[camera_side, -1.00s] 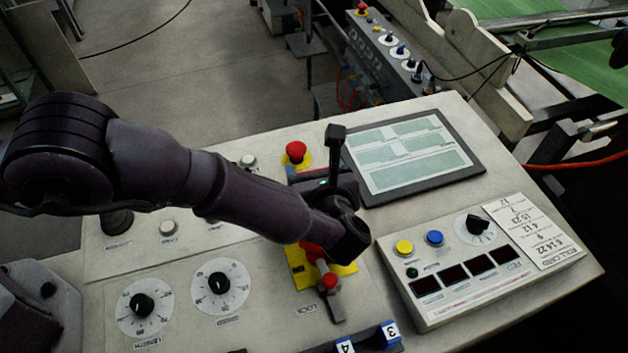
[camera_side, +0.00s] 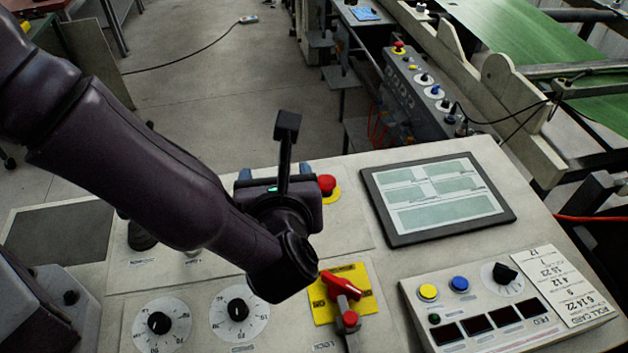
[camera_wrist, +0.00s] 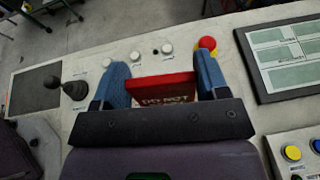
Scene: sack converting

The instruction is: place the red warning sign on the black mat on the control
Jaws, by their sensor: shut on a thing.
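The red sign (camera_wrist: 160,90), with white lettering that reads "DO NOT", is held between the two blue fingers of my gripper (camera_wrist: 162,82) in the wrist view. In the side view, my gripper (camera_side: 275,174) is above the console, with its fingertips pointing away from the camera; its body hides the sign there. The black mat (camera_side: 55,238) is a flat dark rectangle at the left end of the console, partly hidden by my arm. It also shows, bare, at the left of the wrist view (camera_wrist: 25,97). The gripper is right of the mat and apart from it.
A red emergency button (camera_side: 327,185) and a screen (camera_side: 437,197) are to the right. A red lever (camera_side: 342,287) on a yellow plate (camera_side: 362,277) and two dials (camera_side: 238,310) are nearer the camera.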

